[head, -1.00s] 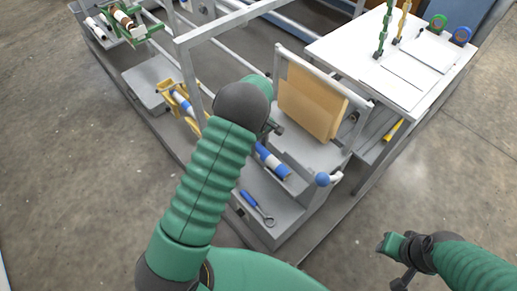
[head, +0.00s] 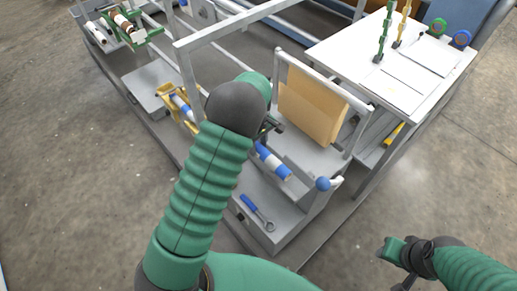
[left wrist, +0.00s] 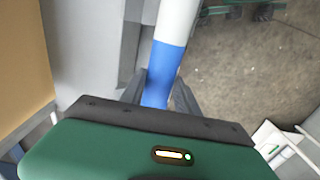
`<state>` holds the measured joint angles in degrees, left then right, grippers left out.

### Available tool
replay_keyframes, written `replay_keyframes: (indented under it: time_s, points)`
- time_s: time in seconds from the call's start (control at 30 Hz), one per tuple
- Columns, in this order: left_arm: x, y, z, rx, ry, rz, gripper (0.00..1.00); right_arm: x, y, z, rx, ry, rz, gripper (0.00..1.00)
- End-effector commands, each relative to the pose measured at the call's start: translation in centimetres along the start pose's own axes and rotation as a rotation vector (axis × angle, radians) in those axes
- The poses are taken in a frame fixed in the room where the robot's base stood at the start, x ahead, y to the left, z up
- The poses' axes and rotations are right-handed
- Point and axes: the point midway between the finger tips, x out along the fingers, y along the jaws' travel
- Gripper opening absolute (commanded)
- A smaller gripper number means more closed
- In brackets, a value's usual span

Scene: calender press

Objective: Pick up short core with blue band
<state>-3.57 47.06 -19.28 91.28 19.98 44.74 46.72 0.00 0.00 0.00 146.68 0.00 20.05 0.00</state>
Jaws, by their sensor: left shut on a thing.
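A white core with blue bands (head: 273,161) shows in the head view just past my left forearm, over the grey machine step. In the left wrist view the core (left wrist: 165,72) runs away from the hand, blue nearest the fingers and white beyond. My left gripper (left wrist: 161,95) is shut on its blue part. In the head view my arm mostly hides this gripper. Another core with a blue band (head: 180,104) sits in a yellow holder to the left. My right gripper (head: 393,262) is at the lower right, away from the machine; its finger opening is unclear.
A blue-handled wrench (head: 257,212) lies on the front step. A tan board (head: 310,105) stands behind the core, and a blue ball knob (head: 323,184) is to its right. A white table (head: 400,75) stands at the upper right. Floor at the right is clear.

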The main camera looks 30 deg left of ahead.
Motion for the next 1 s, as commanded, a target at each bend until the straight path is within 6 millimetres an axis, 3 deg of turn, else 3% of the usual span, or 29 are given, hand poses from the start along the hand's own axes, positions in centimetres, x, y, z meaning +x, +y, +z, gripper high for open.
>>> replay_keyframes:
  time_s: [0.5,0.7,1.0]
  points:
    - [-1.1,-9.2,10.0,0.004,-0.004,-0.003,0.00,1.0,0.0,0.2,0.000,0.000,0.000,0.36]
    - [-1.3,-10.4,11.1,0.001,-0.003,-0.003,0.00,1.0,0.0,0.2,0.000,0.000,0.000,0.36]
    - [-1.3,-10.4,11.2,0.001,-0.003,-0.004,0.00,1.0,0.0,0.2,0.000,0.000,0.000,0.36]
